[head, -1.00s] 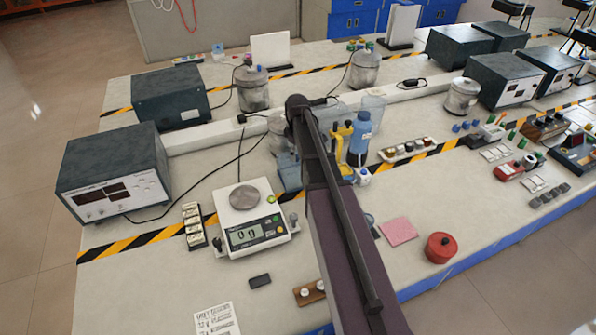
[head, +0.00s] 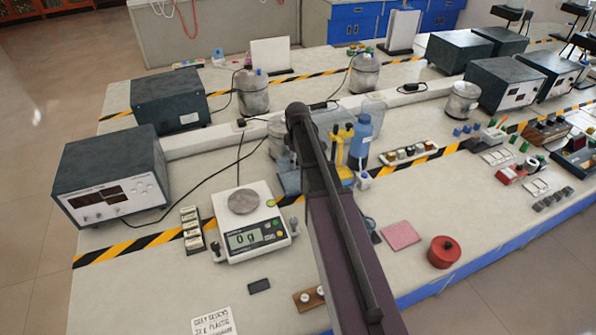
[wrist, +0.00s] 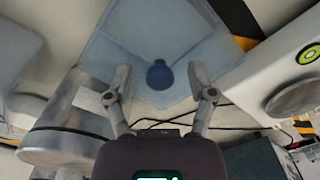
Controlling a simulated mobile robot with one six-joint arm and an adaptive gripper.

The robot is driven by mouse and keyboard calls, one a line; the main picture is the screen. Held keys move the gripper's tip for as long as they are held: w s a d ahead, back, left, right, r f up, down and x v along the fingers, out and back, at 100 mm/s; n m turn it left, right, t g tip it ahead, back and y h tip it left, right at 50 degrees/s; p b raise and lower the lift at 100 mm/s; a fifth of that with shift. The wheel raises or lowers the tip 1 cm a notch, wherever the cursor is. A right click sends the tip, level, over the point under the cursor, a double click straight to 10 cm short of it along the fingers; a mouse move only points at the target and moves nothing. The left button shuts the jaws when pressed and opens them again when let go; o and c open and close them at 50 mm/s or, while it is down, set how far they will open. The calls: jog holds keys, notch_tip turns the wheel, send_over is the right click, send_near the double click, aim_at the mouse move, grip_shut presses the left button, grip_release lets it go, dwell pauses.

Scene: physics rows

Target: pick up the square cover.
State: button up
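The square cover (wrist: 190,35) is a pale blue, translucent square piece with a round dark blue knob (wrist: 160,75) at its middle, seen in the wrist view. In the head view, a pale blue piece (head: 289,182) that looks like it shows just left of my arm, partly hidden. My gripper (wrist: 159,76) is open in the wrist view, with one finger on each side of the knob. There are gaps between the fingers and the knob. How high the fingertips are above the cover is hard to tell.
A balance (head: 250,240) reading 0 g stands left of my arm. A blue bottle (head: 361,140) and yellow items stand right of it. A grey metal pot (wrist: 70,140) is close to the left finger in the wrist view. Black cables run nearby.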

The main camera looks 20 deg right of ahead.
grip_shut()
jog(key=shift+r, duration=0.1)
notch_tip(320, 180, up, 10)
jog(key=p, duration=1)
dwell(0.9)
notch_tip(320, 180, up, 8)
jog(key=p, duration=0.7)
jog(key=shift+f+p, duration=0.2)
jog(key=shift+p, duration=0.2)
jog(key=shift+f, duration=0.1)
